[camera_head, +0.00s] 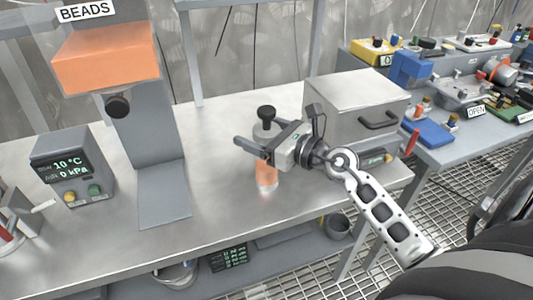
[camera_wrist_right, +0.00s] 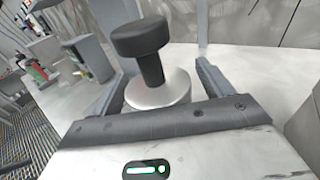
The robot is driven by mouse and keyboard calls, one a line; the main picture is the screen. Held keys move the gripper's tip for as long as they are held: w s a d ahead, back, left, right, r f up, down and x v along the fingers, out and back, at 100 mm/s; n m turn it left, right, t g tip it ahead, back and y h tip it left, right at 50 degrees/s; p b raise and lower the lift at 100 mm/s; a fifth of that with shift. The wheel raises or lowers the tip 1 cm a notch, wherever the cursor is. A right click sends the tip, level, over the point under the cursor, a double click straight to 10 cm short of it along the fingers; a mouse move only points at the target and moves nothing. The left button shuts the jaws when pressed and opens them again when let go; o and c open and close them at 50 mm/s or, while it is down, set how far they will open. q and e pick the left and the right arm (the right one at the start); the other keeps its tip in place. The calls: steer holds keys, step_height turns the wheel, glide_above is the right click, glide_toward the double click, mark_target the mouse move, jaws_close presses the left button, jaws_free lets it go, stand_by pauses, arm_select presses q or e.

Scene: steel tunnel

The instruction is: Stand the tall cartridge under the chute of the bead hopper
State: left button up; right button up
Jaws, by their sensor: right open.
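The tall cartridge (camera_head: 266,175) stands upright on the steel bench, a clear cylinder with an orange lower part, a metal top and a black knob. Its knob and metal cap also show in the right wrist view (camera_wrist_right: 158,90). My right gripper (camera_head: 256,143) is open, with its fingers on either side of the cartridge's upper body; contact cannot be told. In the right wrist view the fingers (camera_wrist_right: 150,75) flank the cap. The bead hopper (camera_head: 105,60), filled with orange, is at upper left on a grey stand. A black round part (camera_head: 118,105) hangs beneath it. My left gripper is not in view.
The stand's grey base plate (camera_head: 165,195) lies bare below the hopper. A display box (camera_head: 73,168) stands left of it. A steel case (camera_head: 358,105) stands behind my right gripper. The bench between the base plate and the cartridge is clear. A crowded side table (camera_head: 450,150) is at right.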

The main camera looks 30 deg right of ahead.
steer(key=c, duration=1.2)
jaws_close()
steer(key=shift+r, duration=0.1)
